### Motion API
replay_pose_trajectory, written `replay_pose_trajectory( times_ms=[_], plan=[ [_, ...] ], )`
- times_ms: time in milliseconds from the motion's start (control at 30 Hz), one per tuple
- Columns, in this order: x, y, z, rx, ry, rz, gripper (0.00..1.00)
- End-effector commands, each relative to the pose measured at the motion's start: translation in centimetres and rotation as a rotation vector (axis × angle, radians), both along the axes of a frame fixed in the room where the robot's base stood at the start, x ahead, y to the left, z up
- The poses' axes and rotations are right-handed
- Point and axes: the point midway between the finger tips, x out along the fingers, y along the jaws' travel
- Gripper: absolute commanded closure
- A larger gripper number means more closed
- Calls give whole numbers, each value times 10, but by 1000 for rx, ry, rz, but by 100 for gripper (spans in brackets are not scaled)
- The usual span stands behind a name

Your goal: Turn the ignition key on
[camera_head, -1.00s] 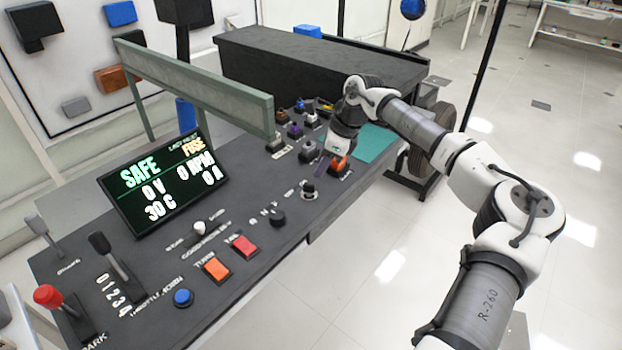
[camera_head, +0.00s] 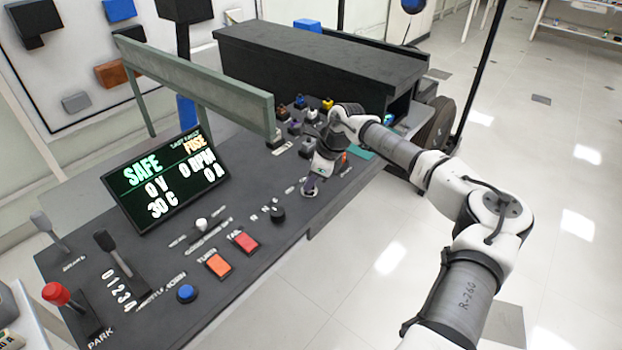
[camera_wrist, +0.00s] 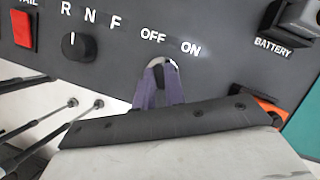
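The ignition key (camera_wrist: 159,77) is a small dark piece on a round, silvery base in the panel, beside the white OFF and ON labels in the wrist view. My gripper (camera_wrist: 160,82) has its purple fingers down at the key, one on each side. Whether the fingers press on the key cannot be told. In the head view my gripper (camera_head: 311,187) is at the panel over the key and mostly hides it.
A dark R-N-F knob (camera_wrist: 78,46) is left of the key. The BATTERY switch (camera_wrist: 287,22) and an orange part (camera_wrist: 268,108) are to the right. Red (camera_head: 244,241) and orange (camera_head: 218,265) buttons are nearer. The display (camera_head: 165,180) reads SAFE, 0 V, 0 RPM.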

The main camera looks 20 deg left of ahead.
Motion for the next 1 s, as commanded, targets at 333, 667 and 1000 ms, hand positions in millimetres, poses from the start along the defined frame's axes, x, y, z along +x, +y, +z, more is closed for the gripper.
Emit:
replay_pose_trajectory(
  times_ms=[333, 667, 1000],
  plan=[
    [0, 0, 0, 0, 1, -10, 100],
    [-1, -1, -3, -1, -2, -159, 100],
    [-3, 0, -6, -1, -4, -466, 100]
  ],
)
